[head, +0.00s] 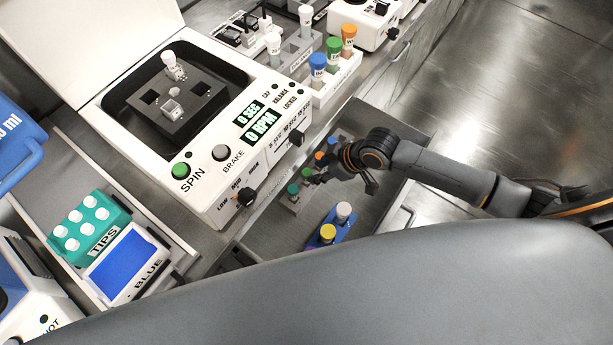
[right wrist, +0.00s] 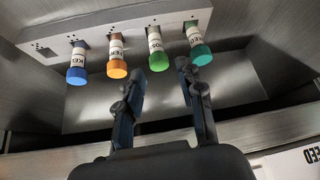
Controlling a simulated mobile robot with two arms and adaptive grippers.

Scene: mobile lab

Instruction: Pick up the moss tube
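My right gripper (head: 344,180) is over the sunken tray right of the spinner and hides part of a rack there. In the right wrist view, my right gripper (right wrist: 158,68) is open and empty. Ahead of it is a grey rack (right wrist: 150,27) holding a blue-capped tube (right wrist: 77,75), an orange-capped tube (right wrist: 117,68), a green-capped tube (right wrist: 158,60) and a teal-capped tube (right wrist: 201,54). The green cap lines up with the gap between the fingers. I cannot read which label says moss. Another green-capped tube (head: 334,46) stands in the white rack. My left gripper is out of view.
A blue rack (head: 346,227) with yellow-capped and grey-capped tubes is in the sunken tray near my right gripper. The white spinner (head: 205,205) borders it on the left. The white rack (head: 345,78) stands behind. Tray walls limit room around the gripper.

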